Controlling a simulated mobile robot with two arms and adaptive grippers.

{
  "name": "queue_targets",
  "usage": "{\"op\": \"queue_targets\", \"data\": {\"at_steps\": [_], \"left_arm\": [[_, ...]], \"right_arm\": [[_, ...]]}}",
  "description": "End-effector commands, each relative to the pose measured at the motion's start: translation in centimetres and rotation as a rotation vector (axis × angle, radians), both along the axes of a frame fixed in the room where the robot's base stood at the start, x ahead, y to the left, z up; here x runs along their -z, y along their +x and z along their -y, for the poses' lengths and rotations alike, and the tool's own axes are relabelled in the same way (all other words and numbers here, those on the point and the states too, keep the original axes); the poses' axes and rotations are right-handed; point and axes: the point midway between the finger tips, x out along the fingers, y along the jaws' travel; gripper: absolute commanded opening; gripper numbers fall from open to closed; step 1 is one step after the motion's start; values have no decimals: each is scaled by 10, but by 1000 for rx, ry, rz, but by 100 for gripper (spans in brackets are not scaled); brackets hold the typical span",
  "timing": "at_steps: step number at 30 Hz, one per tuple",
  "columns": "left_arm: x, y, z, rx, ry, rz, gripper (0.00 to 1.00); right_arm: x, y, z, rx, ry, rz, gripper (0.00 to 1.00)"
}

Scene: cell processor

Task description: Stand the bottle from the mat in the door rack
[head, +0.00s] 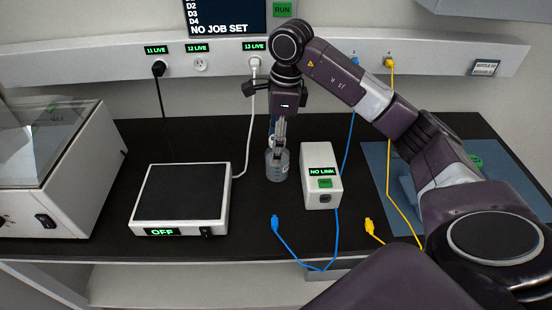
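A clear bottle (277,167) with greyish-blue contents is upright between the black-topped device and the white NO LINK box. My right gripper (279,140) points down at the bottle's top, its fingers close together around the neck. It appears shut on the bottle, seen nearly edge-on. I cannot tell whether the bottle's base touches the bench. The blue-grey mat (380,172) lies at the right, partly covered by my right arm; a bluish shape on it is mostly hidden. No door rack can be made out. My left gripper is not in view.
The device marked OFF (181,197) stands left of the bottle, the NO LINK box (321,187) close on its right. A blue cable plug (275,225) and a yellow one (370,229) lie near the front. A glass-lidded machine (60,180) fills the left.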

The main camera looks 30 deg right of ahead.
Motion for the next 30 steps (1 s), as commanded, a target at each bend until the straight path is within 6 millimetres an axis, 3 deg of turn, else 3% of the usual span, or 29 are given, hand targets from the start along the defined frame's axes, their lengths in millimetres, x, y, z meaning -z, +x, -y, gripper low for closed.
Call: {"op": "queue_targets", "data": {"at_steps": [4, 10, 14, 19, 30], "left_arm": [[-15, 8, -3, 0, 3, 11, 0], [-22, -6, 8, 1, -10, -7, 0], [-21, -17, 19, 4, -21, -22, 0], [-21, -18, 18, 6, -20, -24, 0], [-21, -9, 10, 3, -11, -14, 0]], "right_arm": [[16, 0, -2, 1, 1, -5, 67], [42, 2, -4, 1, 0, -2, 67], [48, 3, -4, 1, 0, 0, 67], [48, 3, -4, 1, 0, 1, 67], [47, 3, -4, 1, 0, 1, 27]]}}
